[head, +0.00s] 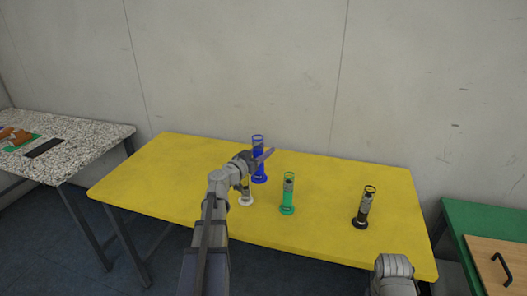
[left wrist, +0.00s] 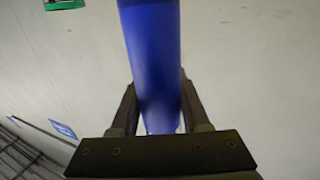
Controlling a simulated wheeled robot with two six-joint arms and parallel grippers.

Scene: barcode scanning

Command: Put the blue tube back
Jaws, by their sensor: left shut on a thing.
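The blue tube (head: 258,142) stands upright at the back middle of the yellow table, with its round blue base below my left gripper. My left gripper (head: 264,158) is shut around the tube's body. In the left wrist view the blue tube (left wrist: 153,65) runs between the two fingers (left wrist: 158,115). I cannot tell whether its base touches the table. Part of my right arm shows at the bottom right, but its fingers do not show.
A white-based tube (head: 246,199) stands partly hidden behind my left arm. A green tube (head: 288,196) and a black tube (head: 362,209) stand to the right on the yellow table (head: 150,185). The table's left part is clear. A speckled table (head: 75,150) and a green table (head: 470,216) flank it.

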